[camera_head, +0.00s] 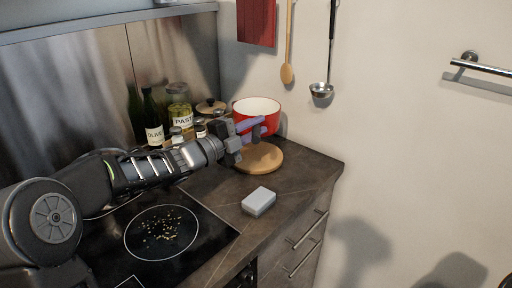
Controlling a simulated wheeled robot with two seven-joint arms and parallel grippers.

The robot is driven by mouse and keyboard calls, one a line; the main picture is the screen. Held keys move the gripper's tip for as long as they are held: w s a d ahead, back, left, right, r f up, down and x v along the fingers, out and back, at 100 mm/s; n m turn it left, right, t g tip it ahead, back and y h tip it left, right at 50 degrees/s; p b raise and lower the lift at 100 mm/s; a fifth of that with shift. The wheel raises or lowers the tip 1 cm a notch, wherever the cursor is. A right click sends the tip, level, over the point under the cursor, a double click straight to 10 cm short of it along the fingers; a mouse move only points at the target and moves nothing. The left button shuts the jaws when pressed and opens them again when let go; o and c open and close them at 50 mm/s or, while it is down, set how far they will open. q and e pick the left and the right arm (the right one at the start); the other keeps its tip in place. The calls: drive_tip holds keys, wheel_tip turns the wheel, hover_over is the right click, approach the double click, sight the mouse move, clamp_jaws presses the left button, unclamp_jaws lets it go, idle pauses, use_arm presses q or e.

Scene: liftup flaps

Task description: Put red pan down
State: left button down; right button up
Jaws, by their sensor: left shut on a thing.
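The red pan (274,122), with a pale inside, is upright at the back corner of the counter. My left gripper (257,128) reaches in from the left and is shut on the pan, at its near left side. The fingers cover the place of contact and part of the pan. A round wooden board (267,161) lies on the counter just below and in front of the pan. Whether the pan's bottom touches the board or the counter I cannot tell. My right gripper is not in view.
A grey-white block (258,201) lies on the dark counter (299,180). Bottles and jars (180,112) stand behind my left arm. A hob (161,232) with scattered crumbs is at the lower left. A ladle (322,90) and wooden spoon (287,73) hang on the wall.

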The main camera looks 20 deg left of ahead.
use_arm(q)
drive_tip(key=shift+s+d+r, duration=0.1)
drive_tip(key=shift+s+r, duration=0.15)
drive_tip(key=shift+w+f, duration=0.1)
drive_tip(key=shift+f, duration=3.1)
drive_tip(key=shift+f, duration=1.9)
